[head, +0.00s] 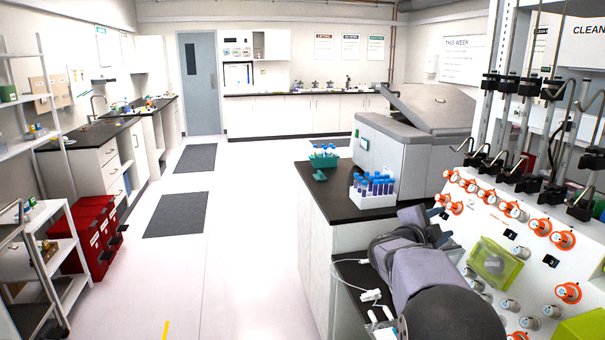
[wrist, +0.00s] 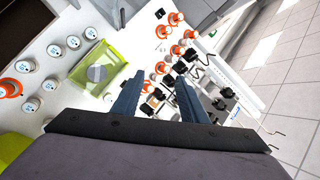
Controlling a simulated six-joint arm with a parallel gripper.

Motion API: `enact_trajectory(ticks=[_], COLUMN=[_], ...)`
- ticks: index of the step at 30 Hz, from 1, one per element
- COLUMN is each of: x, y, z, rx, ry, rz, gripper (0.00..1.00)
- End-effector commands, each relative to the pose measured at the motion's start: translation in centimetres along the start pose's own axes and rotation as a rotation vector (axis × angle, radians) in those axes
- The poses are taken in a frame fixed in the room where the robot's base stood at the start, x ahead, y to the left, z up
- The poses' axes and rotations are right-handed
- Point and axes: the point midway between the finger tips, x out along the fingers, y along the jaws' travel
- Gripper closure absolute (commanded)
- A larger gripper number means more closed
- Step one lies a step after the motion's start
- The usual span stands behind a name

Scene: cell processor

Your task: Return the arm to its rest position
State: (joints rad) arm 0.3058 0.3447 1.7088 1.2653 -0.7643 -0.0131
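My arm, dark and purple-grey, reaches from the bottom of the head view along the front of the white cell processor (head: 470,232). My gripper (head: 442,226) is at its far end, beside the left edge of the processor's panel, and is small in the head view. In the wrist view my gripper (wrist: 158,78) has its two blue-grey fingers apart with nothing held between them. The processor's panel (wrist: 110,35), with orange-ringed ports, lies beyond the fingers. I cannot tell whether the gripper touches anything.
A yellow-green box (head: 494,262) sits on the panel; it also shows in the wrist view (wrist: 98,68). Black clamps and hooks (head: 525,90) stand above. A white rack of blue-capped tubes (head: 373,190) and a green rack (head: 323,156) stand on the bench (head: 330,205). The floor at left is open.

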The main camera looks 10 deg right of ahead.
Motion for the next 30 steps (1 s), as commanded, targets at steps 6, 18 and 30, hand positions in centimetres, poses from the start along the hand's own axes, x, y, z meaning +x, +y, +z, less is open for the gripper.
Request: enact_trajectory(ticks=[6,18,30], x=[-9.0,-29.6,-39.9], y=[-0.7,14.4,28.5], z=[11.7,18.8,10.1], rx=[-0.345,-1.023,-1.571], ry=[-0.491,-1.229,-1.613], rz=[-0.163,-0.205,-0.058], gripper=[0.6,0.6,0.6])
